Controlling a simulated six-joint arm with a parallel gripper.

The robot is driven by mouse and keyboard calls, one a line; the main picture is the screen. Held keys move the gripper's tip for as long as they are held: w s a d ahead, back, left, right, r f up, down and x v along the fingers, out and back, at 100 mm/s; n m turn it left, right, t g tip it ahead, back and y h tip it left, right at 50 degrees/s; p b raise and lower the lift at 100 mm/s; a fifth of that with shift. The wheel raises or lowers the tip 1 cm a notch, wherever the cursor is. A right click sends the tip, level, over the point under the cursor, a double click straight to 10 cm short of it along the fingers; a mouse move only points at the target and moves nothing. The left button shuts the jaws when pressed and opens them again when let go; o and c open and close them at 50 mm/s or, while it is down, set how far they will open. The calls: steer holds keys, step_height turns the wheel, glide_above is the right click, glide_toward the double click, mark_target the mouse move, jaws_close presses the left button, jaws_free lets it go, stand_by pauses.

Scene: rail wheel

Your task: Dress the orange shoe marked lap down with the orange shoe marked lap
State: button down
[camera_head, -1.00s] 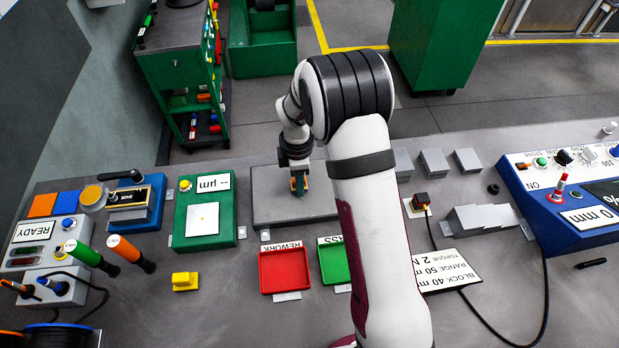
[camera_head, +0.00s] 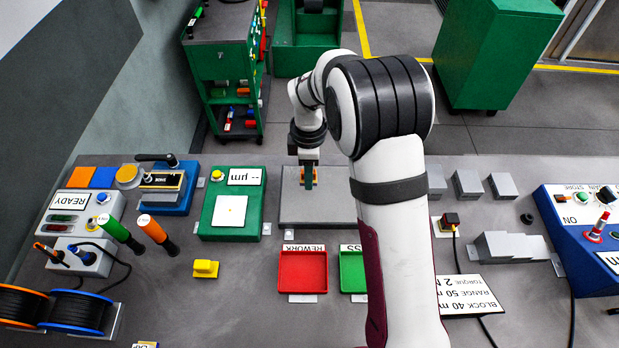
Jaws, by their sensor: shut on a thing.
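My gripper (camera_head: 307,181) is at the far end of my arm, over the grey plate (camera_head: 331,213). It is shut on a small orange thing (camera_head: 302,174), mostly hidden by the dark green fingers. I cannot read a mark on it, nor tell whether it touches the plate. An orange flat pad (camera_head: 79,177) lies at the left beside a blue one (camera_head: 103,178). I see no readable "lap" mark on any orange thing. My arm hides part of the plate's right side.
Left of the plate stands a green gauge box (camera_head: 243,205). A red REWORK tray (camera_head: 302,270) and a partly hidden green tray (camera_head: 352,270) are in front. A yellow block (camera_head: 205,268) lies nearby. Two handled tools (camera_head: 157,233) stand at the left. Grey blocks (camera_head: 468,184) are right of my arm.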

steer(key=shift+r, duration=1.6)
steer(key=shift+f, duration=0.2)
